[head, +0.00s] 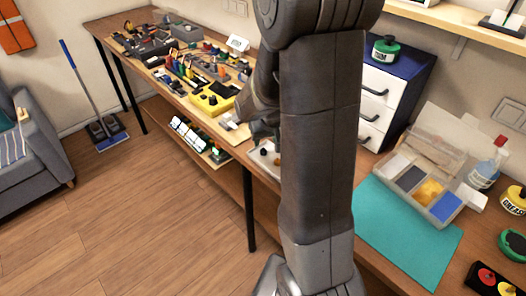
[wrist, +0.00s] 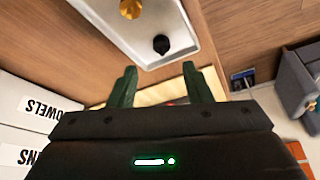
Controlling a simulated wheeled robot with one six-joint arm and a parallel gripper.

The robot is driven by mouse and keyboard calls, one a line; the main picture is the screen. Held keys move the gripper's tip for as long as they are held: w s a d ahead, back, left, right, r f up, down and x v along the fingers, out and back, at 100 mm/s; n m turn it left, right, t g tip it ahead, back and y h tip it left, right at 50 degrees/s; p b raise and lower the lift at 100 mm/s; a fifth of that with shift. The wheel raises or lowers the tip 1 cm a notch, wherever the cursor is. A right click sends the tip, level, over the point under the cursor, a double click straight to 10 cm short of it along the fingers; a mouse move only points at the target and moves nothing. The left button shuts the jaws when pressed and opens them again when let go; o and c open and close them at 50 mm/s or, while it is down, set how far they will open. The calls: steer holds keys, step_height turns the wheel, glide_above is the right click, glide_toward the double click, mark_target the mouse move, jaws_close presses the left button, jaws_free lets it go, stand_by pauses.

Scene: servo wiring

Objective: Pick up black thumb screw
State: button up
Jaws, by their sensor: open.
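A black thumb screw (wrist: 161,44) sits in a white shallow tray (wrist: 175,18) in the wrist view. A gold-coloured knob or screw (wrist: 130,8) is in the same tray, at the top edge of the picture. My gripper (wrist: 160,69) is open and empty. Its two dark green fingers point toward the tray, and the black screw appears just beyond the gap between the tips. In the head view the tray (head: 254,157) shows only in part beside my arm, with a small dark item in it. My arm hides the rest of the tray there.
The workbench holds a yellow box (head: 212,99) and many tools further back. A teal mat (head: 405,232) with a clear compartment box (head: 421,187) lies right of my arm. A white drawer cabinet (head: 388,85) stands behind.

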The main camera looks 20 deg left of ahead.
mark_target(264, 152)
steer(key=shift+s+p+x, duration=0.2)
steer(key=shift+p+x, duration=0.2)
steer(key=shift+x, duration=2.05)
steer(key=shift+f, duration=0.1)
jaws_close()
